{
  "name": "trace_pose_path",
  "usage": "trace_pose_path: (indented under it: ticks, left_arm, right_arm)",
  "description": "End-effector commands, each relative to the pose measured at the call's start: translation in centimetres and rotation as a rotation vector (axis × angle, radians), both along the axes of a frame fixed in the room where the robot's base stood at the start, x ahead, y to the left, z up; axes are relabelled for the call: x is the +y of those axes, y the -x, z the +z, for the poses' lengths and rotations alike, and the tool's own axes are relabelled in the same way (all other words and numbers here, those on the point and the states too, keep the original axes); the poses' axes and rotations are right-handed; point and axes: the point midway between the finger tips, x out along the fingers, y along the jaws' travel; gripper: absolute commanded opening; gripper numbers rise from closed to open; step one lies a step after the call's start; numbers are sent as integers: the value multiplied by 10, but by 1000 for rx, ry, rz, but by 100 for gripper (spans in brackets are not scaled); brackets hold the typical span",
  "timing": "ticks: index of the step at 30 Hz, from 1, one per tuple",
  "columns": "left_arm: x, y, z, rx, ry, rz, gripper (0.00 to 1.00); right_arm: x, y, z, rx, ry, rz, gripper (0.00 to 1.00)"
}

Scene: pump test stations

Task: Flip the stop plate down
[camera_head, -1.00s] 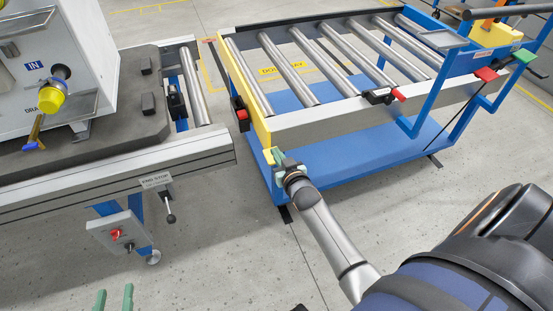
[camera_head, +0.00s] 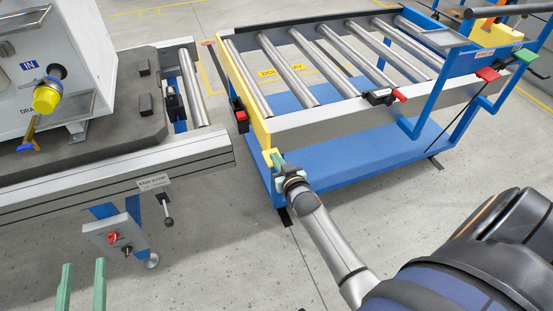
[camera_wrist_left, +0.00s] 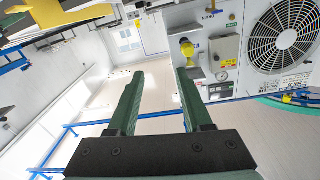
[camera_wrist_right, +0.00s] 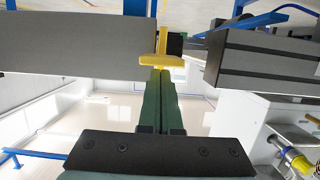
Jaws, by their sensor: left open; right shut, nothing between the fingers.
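A long yellow plate (camera_head: 240,88) stands along the left end of the blue roller cart, and I take it to be the stop plate. A small yellow tab (camera_head: 267,157) sits at its near corner; it also shows in the right wrist view (camera_wrist_right: 161,61). My right gripper (camera_head: 276,158) is shut and empty, its fingertips at the tab; whether they touch it I cannot tell. My left gripper (camera_head: 82,270) is open and empty, low at the left, below the bench and away from the plate. Its open fingers show in the left wrist view (camera_wrist_left: 158,85).
The roller cart (camera_head: 350,110) stands right of the bench rail (camera_head: 110,178), with a narrow gap between. The bench carries a grey pump unit (camera_head: 60,60), an END STOP lever (camera_head: 166,208) and a switch box (camera_head: 117,238). The floor between bench and my right arm is clear.

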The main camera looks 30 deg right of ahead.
Motion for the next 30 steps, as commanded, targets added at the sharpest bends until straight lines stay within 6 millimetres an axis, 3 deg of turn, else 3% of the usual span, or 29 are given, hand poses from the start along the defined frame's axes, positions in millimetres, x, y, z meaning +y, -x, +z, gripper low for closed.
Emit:
trace_pose_path:
  ticks: [2, 8, 12, 18, 22, 30]
  left_arm:
    - [-1, 0, 7, -36, -1, -5, 50]
    - [-5, 7, 66, -285, 0, -40, 50]
    - [-9, 21, 105, -459, 0, -69, 50]
    - [-13, 45, 146, -655, 0, -105, 50]
    - [-14, 53, 157, -709, 0, -117, 50]
    - [-15, 54, 159, -717, 0, -118, 50]
  right_arm:
    - [0, 0, -5, 1, -1, 0, 0]
    - [0, 0, -25, 3, -2, -1, 0]
    - [0, 0, -38, 3, -2, -1, 0]
    - [0, 1, -52, 5, -2, -1, 0]
    - [0, 1, -55, 5, -2, -1, 0]
    - [0, 1, -55, 6, -2, -1, 0]
